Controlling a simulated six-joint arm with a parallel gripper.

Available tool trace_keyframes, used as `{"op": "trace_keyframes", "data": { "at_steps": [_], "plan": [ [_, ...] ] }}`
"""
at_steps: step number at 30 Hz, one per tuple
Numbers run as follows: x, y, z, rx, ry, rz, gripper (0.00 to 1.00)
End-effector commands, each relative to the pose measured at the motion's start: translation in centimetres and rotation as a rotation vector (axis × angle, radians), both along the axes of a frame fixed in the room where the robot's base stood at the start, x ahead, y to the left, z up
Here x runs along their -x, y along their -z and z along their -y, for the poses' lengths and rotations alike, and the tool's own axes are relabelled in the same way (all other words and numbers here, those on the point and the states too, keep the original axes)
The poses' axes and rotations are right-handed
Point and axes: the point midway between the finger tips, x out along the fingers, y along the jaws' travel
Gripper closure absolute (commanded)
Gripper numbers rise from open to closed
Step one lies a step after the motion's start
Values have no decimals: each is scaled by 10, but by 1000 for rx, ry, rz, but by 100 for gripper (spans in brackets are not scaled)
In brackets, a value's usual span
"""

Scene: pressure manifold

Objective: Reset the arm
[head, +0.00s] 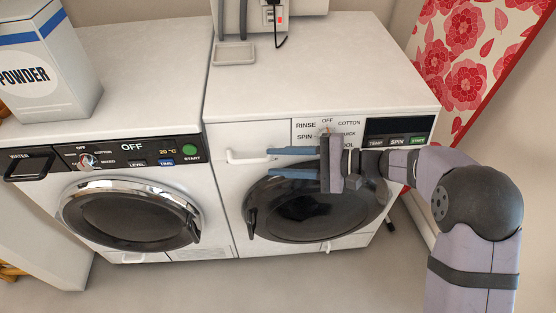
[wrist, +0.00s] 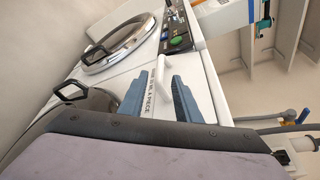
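My gripper (head: 270,163) is in front of the right washing machine (head: 225,185), its two blue fingers apart and pointing left in the head view. Nothing shows between them. In the wrist view the open fingers (wrist: 160,82) show with the white handle (wrist: 157,76) behind the gap.
The left washing machine (head: 130,165) stands beside the right one, with a chrome-ringed door (head: 125,215). A POWDER box (head: 45,75) stands on its top. A small tray (head: 233,54) and a socket with a plug (head: 272,14) are at the back. A red floral board (head: 475,50) stands at the right.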

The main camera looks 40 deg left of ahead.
Motion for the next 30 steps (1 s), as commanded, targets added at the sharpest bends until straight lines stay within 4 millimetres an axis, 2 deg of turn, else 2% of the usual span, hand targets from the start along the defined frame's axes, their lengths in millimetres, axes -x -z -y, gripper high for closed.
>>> {"op": "trace_keyframes", "data": {
  "at_steps": [8,11,14,17,20,27,30],
  "plan": [
    [0,0,2,6,1,3,70],
    [-1,3,12,36,0,18,70],
    [-2,9,34,103,-2,50,70],
    [-3,21,72,211,-2,104,70],
    [-2,36,129,362,-3,181,70],
    [12,70,289,747,-11,393,70],
    [21,77,344,875,-20,473,70]
  ]
}}
